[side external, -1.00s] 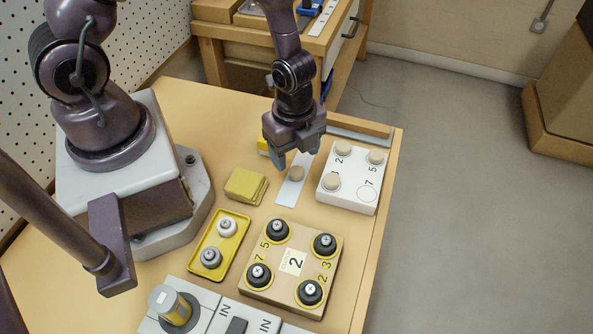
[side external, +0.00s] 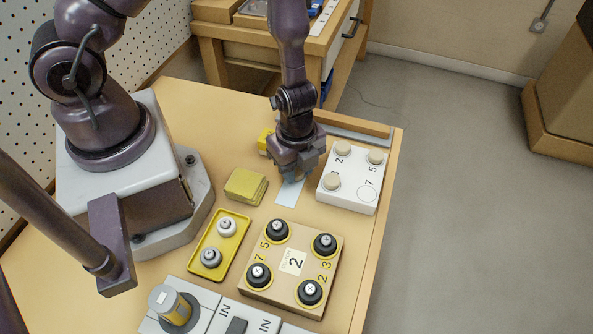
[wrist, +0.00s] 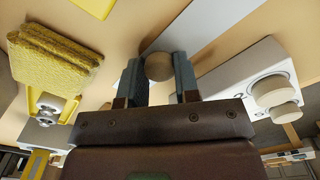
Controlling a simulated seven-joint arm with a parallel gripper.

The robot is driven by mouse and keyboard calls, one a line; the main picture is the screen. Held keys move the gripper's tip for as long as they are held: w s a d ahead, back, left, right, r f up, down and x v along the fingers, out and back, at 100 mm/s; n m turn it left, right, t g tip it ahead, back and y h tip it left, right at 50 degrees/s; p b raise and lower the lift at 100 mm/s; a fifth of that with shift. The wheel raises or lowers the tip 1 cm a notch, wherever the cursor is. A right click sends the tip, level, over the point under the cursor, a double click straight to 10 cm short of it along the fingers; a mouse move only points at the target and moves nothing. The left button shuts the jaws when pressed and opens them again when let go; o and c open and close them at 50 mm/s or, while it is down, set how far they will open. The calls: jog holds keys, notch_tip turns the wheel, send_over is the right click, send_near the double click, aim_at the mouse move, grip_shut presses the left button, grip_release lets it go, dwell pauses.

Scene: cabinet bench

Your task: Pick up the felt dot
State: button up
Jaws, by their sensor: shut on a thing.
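The felt dot (wrist: 158,66) is a round beige disc. In the wrist view it sits between the two fingertips of my gripper (wrist: 159,72), which is shut on it. In the side view my gripper (side external: 294,174) is low over the pale strip (side external: 289,194), and its fingers hide the dot. I cannot tell whether the dot touches the strip. The white block (side external: 345,200) to the right holds several similar beige dots and has one empty ringed spot marked 7.
Yellow pads (side external: 246,186) are stacked left of the strip. A yellow tray (side external: 238,238) with two metal knobs and a tan block (side external: 275,289) with several black knobs stand nearer the camera. A yellow item (side external: 264,141) is behind my gripper.

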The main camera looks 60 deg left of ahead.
jog(key=shift+r, duration=0.1)
notch_tip(320, 180, up, 10)
dwell(0.7)
